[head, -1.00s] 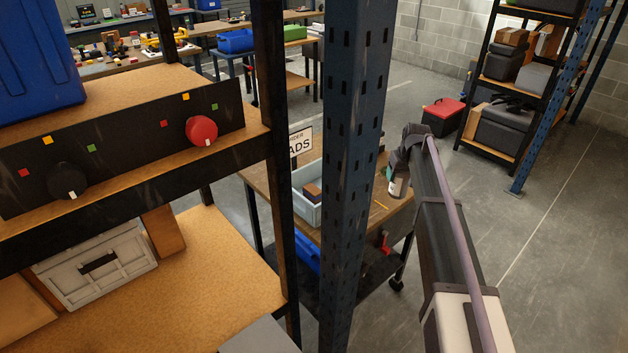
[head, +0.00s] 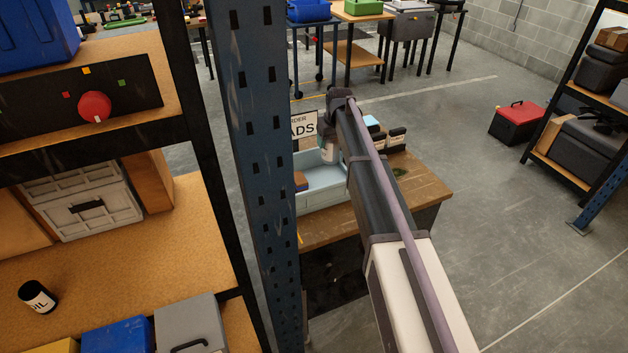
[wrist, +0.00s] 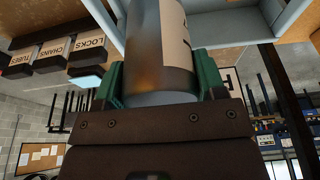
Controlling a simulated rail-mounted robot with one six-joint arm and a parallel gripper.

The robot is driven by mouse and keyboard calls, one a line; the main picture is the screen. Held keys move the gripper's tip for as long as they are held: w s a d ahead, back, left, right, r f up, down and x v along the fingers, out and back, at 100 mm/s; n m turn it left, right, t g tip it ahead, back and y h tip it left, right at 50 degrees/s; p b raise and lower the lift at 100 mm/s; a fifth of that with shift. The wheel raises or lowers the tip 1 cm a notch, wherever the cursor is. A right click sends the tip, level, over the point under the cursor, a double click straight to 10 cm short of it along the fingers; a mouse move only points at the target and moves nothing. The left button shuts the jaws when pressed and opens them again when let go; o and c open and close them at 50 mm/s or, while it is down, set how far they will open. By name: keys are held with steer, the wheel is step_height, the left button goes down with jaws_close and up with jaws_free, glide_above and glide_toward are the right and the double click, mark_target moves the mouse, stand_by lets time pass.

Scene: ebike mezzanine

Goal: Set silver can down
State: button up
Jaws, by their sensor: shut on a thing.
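The silver can (wrist: 165,50), with a pale label, is held between the green fingers of my gripper (wrist: 160,82) in the wrist view. In the head view the can (head: 329,152) hangs below my gripper (head: 331,132), in front of or over the right part of a pale blue tray (head: 322,202) on a wooden table. I cannot tell its height above the tray. The tray's wall also shows at the top of the wrist view (wrist: 222,27), behind the can. My arm hides the tray's right end.
Small labelled boxes (head: 396,138) stand on the wooden table (head: 425,190), right of the tray. A blue perforated post (head: 262,180) stands left of it. A dark can (head: 38,297) stands on the near left shelf. The table's front right part looks clear.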

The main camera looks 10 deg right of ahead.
step_height(320, 180, down, 10)
steer(key=b, duration=0.9)
steer(key=shift+r, duration=0.25)
steer(key=shift+f, duration=0.15)
steer(key=o, duration=1.1)
